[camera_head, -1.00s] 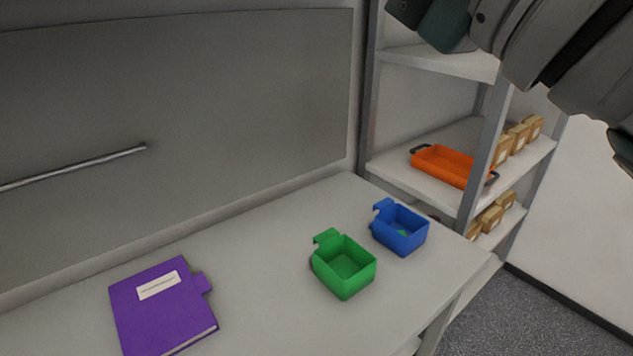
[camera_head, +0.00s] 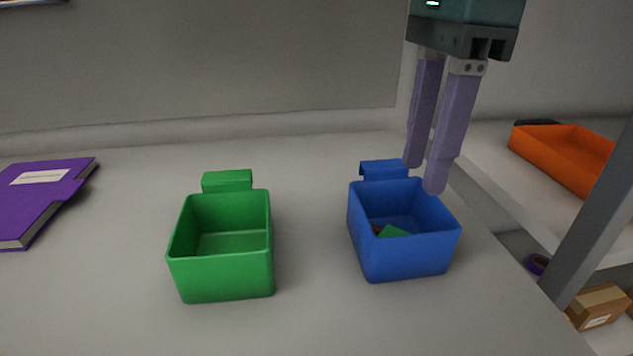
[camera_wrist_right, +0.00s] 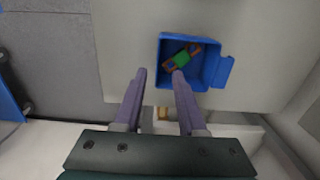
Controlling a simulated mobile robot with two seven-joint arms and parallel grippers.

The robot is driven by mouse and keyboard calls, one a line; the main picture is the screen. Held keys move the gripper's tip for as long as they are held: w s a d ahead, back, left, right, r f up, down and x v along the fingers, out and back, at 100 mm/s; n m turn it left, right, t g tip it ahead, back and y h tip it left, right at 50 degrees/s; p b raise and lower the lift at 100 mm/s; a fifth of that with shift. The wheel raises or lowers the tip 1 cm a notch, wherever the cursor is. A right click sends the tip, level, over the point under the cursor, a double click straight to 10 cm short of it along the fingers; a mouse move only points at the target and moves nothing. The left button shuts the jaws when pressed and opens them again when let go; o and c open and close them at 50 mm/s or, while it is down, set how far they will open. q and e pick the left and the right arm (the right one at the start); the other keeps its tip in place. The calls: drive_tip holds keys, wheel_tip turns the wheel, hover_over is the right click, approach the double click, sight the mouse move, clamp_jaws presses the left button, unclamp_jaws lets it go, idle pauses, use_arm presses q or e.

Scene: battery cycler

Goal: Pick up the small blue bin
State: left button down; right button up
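The small blue bin (camera_head: 404,248) stands upright on the grey table, right of the green bin, with a hooked tab at its back. A green piece and a reddish-brown piece lie inside it. My right gripper (camera_head: 424,180) points down over the back right part of the blue bin, its two purple fingers apart with nothing between them. In the right wrist view the blue bin (camera_wrist_right: 212,66) lies beyond the fingertips (camera_wrist_right: 160,72), and the right finger overlaps its near wall. I cannot tell whether the fingers touch the bin. My left gripper is not in view.
A green bin (camera_head: 222,275) stands left of the blue one with a gap between them. A purple binder (camera_head: 40,200) lies at the far left. Right of the table edge is a shelf with an orange tray (camera_head: 562,158) and a cardboard box (camera_head: 598,306). The front of the table is clear.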

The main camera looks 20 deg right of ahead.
hover_over(420, 234)
wheel_tip(420, 234, down, 4)
wheel_tip(420, 234, down, 6)
drive_tip(key=shift+f+p, duration=0.1)
drive_tip(key=shift+p, duration=0.35)
drive_tip(key=shift+c, duration=0.3)
clamp_jaws()
idle(0.9)
